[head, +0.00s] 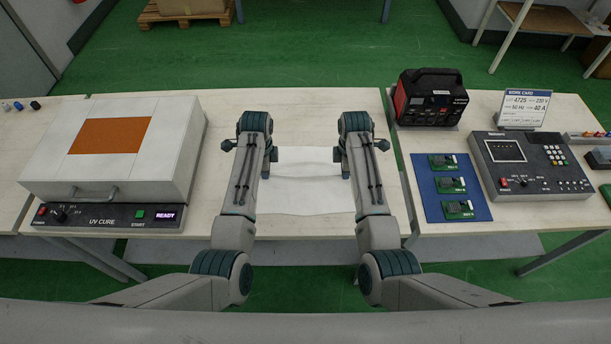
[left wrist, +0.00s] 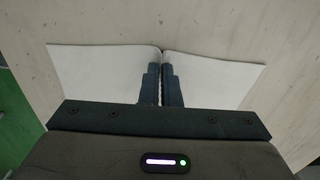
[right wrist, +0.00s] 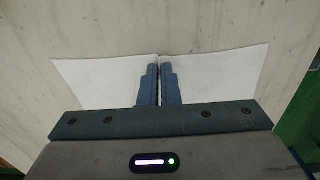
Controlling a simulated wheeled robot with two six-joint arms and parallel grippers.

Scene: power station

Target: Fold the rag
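The white rag (head: 300,190) lies on the pale table between and under my two arms, its near edge towards me. My left gripper (head: 272,156) is at the rag's far left part and my right gripper (head: 341,158) is at its far right part. In the left wrist view the fingers (left wrist: 161,75) are close together and the rag (left wrist: 105,65) puckers into a crease between them. In the right wrist view the fingers (right wrist: 159,75) are also close together, with the rag (right wrist: 105,78) creased between them. My arms hide the rag's sides in the head view.
A UV cure box (head: 165,150) with a front handle stands left. A blue mat (head: 437,207) with green circuit boards, a grey control unit (head: 525,160), a black-red power unit (head: 430,98) and a work card (head: 524,107) are right. Bare table surrounds the rag.

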